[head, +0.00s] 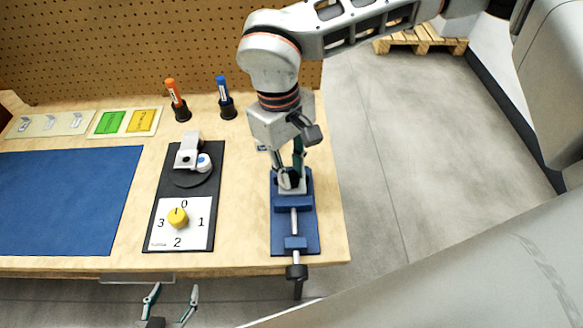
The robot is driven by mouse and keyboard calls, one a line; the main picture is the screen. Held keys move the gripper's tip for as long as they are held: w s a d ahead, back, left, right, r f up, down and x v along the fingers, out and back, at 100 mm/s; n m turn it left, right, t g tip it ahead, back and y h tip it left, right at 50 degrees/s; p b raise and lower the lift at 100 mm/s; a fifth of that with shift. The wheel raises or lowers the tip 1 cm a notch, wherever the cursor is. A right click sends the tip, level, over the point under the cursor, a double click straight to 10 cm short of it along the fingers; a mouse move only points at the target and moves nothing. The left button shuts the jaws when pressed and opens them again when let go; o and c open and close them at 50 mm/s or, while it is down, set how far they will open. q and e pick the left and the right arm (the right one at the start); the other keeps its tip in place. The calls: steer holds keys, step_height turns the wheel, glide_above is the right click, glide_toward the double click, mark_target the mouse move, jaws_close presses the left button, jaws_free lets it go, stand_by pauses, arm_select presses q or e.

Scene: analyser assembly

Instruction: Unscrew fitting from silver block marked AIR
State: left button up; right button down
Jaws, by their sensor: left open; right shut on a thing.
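A small silver-grey block (292,189) sits in the jaws of a blue vise (296,243) at the bench's right end. No AIR marking can be read on it from here. My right gripper (291,175) reaches down from above, with its fingers closed at the top of the block. It is shut on a small dark piece there, apparently the fitting, which the fingers mostly hide. My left gripper (170,303) is open and empty, low in front of the bench's front edge.
A dark panel with a yellow knob (178,217) and a white device (188,152) lies left of the vise. Orange (175,93) and blue (222,88) markers stand in holders behind. A blue mat (65,200) covers the left; a pegboard (130,45) stands at the back.

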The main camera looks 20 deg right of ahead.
steer(key=shift+n, duration=0.9)
steer(key=c, duration=1.8)
jaws_free()
steer(key=shift+o, duration=0.2)
steer(key=o, duration=0.5)
arm_select(q)
steer(key=shift+r, duration=0.1)
arm_select(e)
steer(key=shift+o, duration=0.3)
arm_select(q)
steer(key=shift+w+r, duration=0.1)
arm_select(e)
steer(key=shift+r, duration=0.1)
